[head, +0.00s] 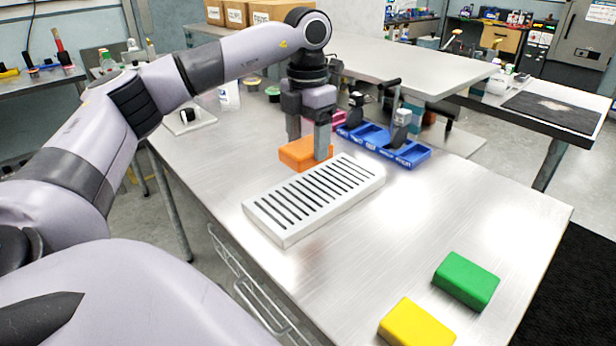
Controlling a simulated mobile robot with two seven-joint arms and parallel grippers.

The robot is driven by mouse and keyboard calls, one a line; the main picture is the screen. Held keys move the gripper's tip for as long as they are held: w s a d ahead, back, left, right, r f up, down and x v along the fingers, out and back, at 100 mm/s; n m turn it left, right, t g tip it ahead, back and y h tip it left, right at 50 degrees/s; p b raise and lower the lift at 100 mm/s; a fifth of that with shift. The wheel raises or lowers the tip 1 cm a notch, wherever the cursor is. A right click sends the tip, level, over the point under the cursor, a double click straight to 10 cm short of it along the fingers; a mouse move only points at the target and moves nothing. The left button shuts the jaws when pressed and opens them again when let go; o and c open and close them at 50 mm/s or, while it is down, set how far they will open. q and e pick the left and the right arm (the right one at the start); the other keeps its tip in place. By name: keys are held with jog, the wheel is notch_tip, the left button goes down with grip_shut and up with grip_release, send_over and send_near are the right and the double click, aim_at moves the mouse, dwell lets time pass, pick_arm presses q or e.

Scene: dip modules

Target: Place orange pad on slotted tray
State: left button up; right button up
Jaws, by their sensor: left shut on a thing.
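The orange pad (297,153) is a flat block behind the slotted tray. My left gripper (307,145) points straight down over it, with its fingers shut on the pad. The slotted tray (268,226) is a pale, flat rectangular tray with a row of dark slots, lying on the metal table. The pad is close to the tray's back left edge. I cannot tell whether the pad touches the table or the tray. My right gripper is not in view.
A green block (466,281) and a yellow block (416,323) lie at the table's front right. A blue bin tray (384,143) stands behind the slotted tray. The metal table (440,215) is clear right of the slotted tray. Cardboard boxes (237,14) stand at the back.

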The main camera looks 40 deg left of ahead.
aim_at(307, 145)
pick_arm(q)
notch_tip(307, 145, down, 8)
jog(key=shift+f, duration=0.15)
dwell(0.3)
jog(key=shift+f, duration=0.2)
jog(key=o, duration=1)
jog(key=shift+r, duration=0.1)
jog(key=shift+r, duration=0.1)
notch_tip(307, 145, up, 12)
jog(key=shift+r, duration=0.1)
